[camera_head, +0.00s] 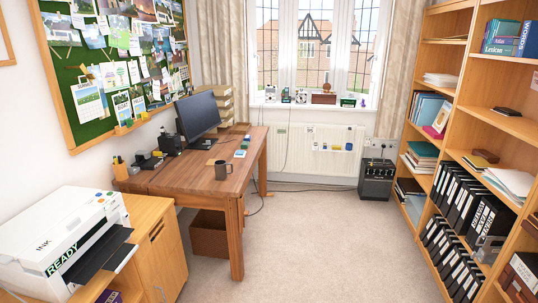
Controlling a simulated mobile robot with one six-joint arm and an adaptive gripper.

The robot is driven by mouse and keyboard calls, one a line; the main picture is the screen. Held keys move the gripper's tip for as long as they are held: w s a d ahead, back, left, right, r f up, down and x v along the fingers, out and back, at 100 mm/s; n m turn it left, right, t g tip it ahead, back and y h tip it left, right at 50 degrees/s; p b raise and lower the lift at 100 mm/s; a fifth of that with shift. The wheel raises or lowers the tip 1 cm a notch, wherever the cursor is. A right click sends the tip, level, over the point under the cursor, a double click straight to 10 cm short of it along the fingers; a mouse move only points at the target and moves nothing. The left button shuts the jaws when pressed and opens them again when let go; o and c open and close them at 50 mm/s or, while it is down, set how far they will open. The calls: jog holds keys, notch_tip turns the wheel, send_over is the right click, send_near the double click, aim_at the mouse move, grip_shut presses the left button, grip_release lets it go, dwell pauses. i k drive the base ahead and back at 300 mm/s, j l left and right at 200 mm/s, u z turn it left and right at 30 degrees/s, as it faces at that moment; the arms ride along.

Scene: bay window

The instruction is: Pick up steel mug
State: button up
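My gripper is not in view.
A monitor (199,118) stands further back on the desk, with small items beside it. A printer (65,243) on a wooden cabinet (160,255) stands at the near left. Tall bookshelves (470,135) line the right wall. The carpet (320,240) between desk and shelves is clear.

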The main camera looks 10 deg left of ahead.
aim_at(224, 170)
jog(key=i+j, duration=3.2)
jog(key=i, duration=0.15)
